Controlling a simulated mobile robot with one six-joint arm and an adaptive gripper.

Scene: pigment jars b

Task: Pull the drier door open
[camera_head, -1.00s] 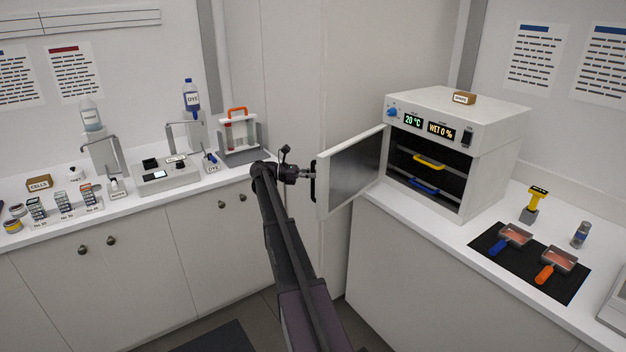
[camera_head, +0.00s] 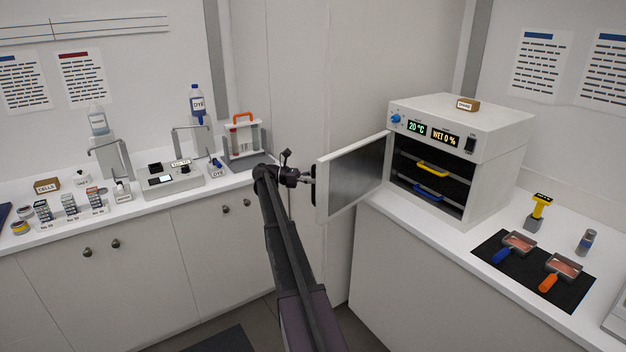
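The drier (camera_head: 495,121) is a white box on the right counter, with a blue knob and lit displays reading 20 °C and WET 0 %. Its door (camera_head: 352,176) stands wide open, swung out to the left past the counter's edge. Inside the drier are a yellow-handled tray (camera_head: 433,169) and a blue-handled tray (camera_head: 428,192). My gripper (camera_head: 306,177) is at the door's outer left edge, by its handle. The fingers are small and partly hidden by my wrist and the door, so I cannot tell whether they hold the handle.
A black mat (camera_head: 522,282) with two handled frames lies on the right counter, near a yellow-topped tool (camera_head: 538,211) and a small bottle (camera_head: 586,242). The left counter holds a rack (camera_head: 245,141), a grey device (camera_head: 171,178) and several jars. Open floor lies between the counters.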

